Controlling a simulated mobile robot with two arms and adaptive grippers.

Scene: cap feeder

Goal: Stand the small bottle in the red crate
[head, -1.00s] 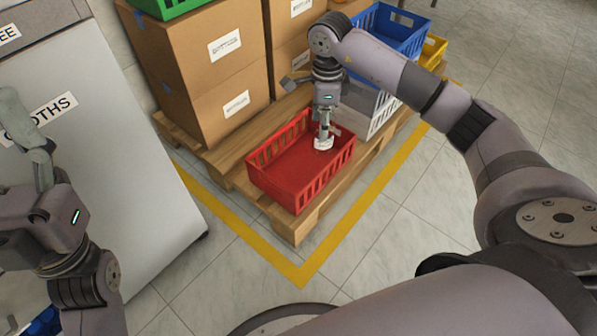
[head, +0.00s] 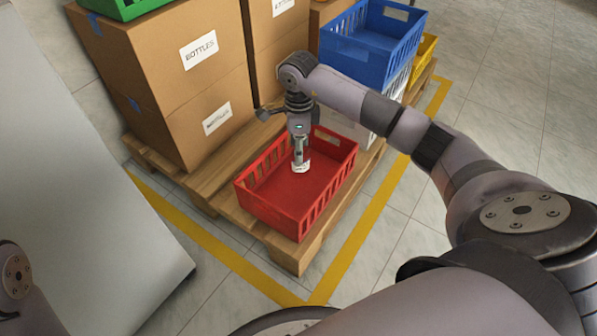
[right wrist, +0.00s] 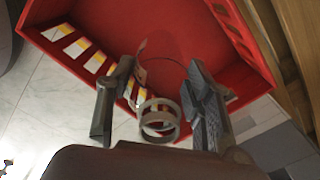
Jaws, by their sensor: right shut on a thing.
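The red crate (head: 262,212) stands on the front end of a wooden pallet and looks empty inside. My right gripper (head: 299,143) points down over the crate's back part. It is shut on the small bottle (head: 302,166), a clear one with a white label, which hangs roughly upright within the crate's outline. In the right wrist view the bottle's round ring (right wrist: 158,118) shows between the two fingers (right wrist: 160,95), with the red crate (right wrist: 185,25) beyond. I cannot tell whether the bottle touches the crate floor. My left gripper is out of view.
Cardboard boxes (head: 165,75) are stacked on the pallet (head: 215,180) behind the crate. A blue crate (head: 370,45) sits on a white one (head: 345,115) at the back right, near a yellow crate (head: 424,52). A grey panel (head: 90,190) stands at left.

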